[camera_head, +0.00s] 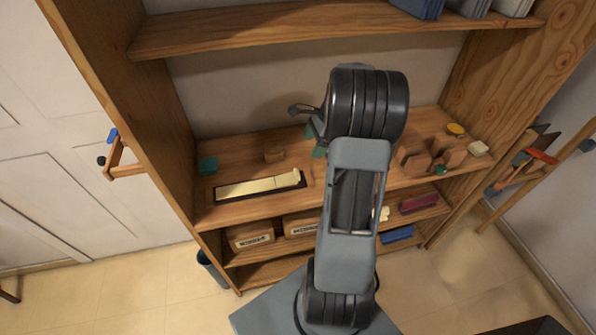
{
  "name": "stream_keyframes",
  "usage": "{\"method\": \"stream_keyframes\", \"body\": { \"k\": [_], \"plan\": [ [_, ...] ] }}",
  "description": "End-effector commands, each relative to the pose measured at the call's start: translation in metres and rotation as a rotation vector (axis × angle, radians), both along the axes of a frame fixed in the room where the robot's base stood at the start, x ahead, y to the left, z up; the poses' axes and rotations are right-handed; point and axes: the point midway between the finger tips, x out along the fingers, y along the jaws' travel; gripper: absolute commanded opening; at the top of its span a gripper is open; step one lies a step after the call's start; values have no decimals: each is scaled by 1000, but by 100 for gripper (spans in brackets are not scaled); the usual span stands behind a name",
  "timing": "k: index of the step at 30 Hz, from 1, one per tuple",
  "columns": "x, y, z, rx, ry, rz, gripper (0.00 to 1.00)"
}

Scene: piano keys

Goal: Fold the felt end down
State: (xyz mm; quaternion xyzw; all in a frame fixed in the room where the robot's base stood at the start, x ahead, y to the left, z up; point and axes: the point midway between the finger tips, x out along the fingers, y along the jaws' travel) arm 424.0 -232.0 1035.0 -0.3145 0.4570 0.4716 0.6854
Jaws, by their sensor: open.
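A long cream piano key (258,185) lies in a dark, shallow tray on the wooden worktop, with a raised block at its right end. A small green block (208,164), possibly felt, sits at the left of the worktop. My gripper (315,132) is above the worktop, to the right of the key and apart from it. It is small and partly hidden by my arm. Green patches show at its end; I cannot tell whether they are fingertips or felt behind. No felt end can be made out clearly.
An upper shelf (250,31) overhangs the worktop. Side panels bound it. Labelled boxes (251,236) sit below.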

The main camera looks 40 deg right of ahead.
Motion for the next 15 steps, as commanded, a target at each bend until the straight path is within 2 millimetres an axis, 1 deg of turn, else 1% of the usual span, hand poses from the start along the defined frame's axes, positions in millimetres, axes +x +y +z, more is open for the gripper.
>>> {"method": "stream_keyframes", "body": {
  "k": [15],
  "plan": [
    [12,34,-85,1,3,2,79]
  ]
}}
